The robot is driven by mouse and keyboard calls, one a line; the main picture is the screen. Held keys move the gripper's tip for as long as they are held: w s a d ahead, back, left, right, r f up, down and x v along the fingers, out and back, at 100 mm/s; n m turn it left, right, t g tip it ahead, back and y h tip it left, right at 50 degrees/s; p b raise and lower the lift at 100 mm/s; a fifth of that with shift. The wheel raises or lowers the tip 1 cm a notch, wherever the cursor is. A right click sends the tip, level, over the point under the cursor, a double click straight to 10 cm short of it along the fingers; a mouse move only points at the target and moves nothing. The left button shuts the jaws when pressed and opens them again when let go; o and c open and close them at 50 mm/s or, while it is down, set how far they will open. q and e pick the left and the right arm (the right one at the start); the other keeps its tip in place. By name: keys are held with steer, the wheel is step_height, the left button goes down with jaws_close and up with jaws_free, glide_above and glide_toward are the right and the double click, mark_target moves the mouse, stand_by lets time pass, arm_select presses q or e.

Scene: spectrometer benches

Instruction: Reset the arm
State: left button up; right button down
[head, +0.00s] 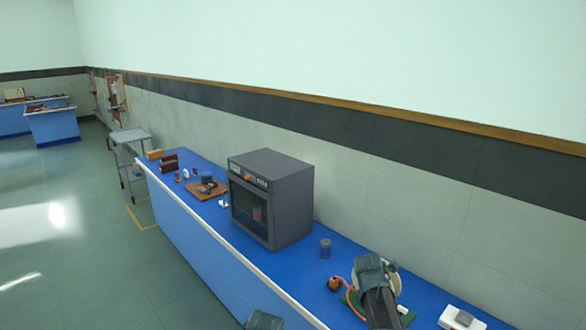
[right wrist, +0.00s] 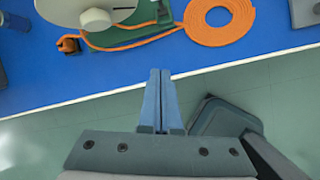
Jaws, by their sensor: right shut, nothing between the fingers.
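In the right wrist view my right gripper (right wrist: 160,74) is shut, its two blue-grey fingers together with nothing between them. In the head view a dark grey-green part of my arm stands at the lower right, in front of the equipment on the bench. I cannot make out the fingers there. Another dark part of mine just shows at the bottom edge. The left gripper's fingers are not seen.
The blue bench (head: 180,205) carries a grey oven-like box (head: 285,190), a small jar (head: 325,248) and a white device (head: 462,319). An orange coil (right wrist: 220,20) and a green stand (right wrist: 130,35) with a white disc (right wrist: 95,18) are near my gripper. A grey cart (head: 130,150) stands farther off.

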steer(key=s+a+f+m+g+y+b, duration=0.1)
steer(key=s+a+f+m+b, duration=0.2)
steer(key=s+a+m, duration=0.6)
steer(key=s+a+f+m+g+y+b, duration=0.1)
steer(key=s+a+f+m+b, duration=0.3)
steer(key=s+a+m, duration=0.5)
steer(key=s+a+f+g, duration=0.1)
steer(key=s+a+f, duration=0.1)
steer(key=s, duration=0.3)
steer(key=shift+s+a+f, duration=0.15)
steer(key=shift+a+f, duration=0.05)
steer(key=shift+a, duration=0.65)
